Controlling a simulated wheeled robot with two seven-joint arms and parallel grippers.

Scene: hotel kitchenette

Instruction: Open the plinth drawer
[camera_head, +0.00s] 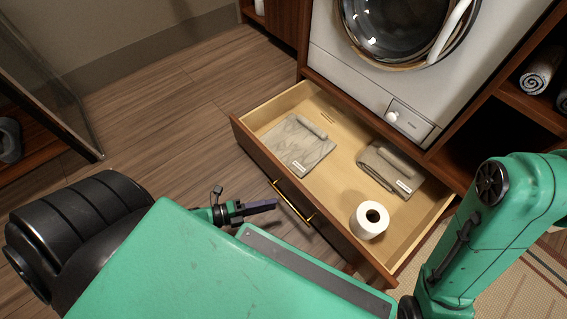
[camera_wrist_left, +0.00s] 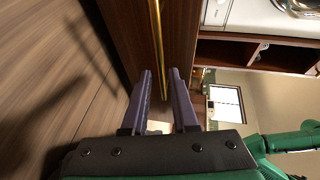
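The plinth drawer (camera_head: 262,160) below the washing machine is pulled well out, its inside exposed. Its front is dark brown wood with a brass bar handle (camera_head: 293,203), which also shows in the left wrist view (camera_wrist_left: 157,35). My left gripper (camera_head: 274,204) is just in front of the drawer front, close to the handle. In the left wrist view its two purple fingers (camera_wrist_left: 159,72) are apart, with a gap and nothing gripped between them; the handle's line runs to this gap. My right arm shows at the right, but its gripper is out of view.
Inside the drawer are two folded grey cloths (camera_head: 293,146) (camera_head: 388,168) and a white paper roll (camera_head: 369,220). The washing machine (camera_head: 355,65) stands above. Shelves with rolled towels (camera_head: 541,72) are at right. Wooden floor (camera_head: 150,120) at left is clear.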

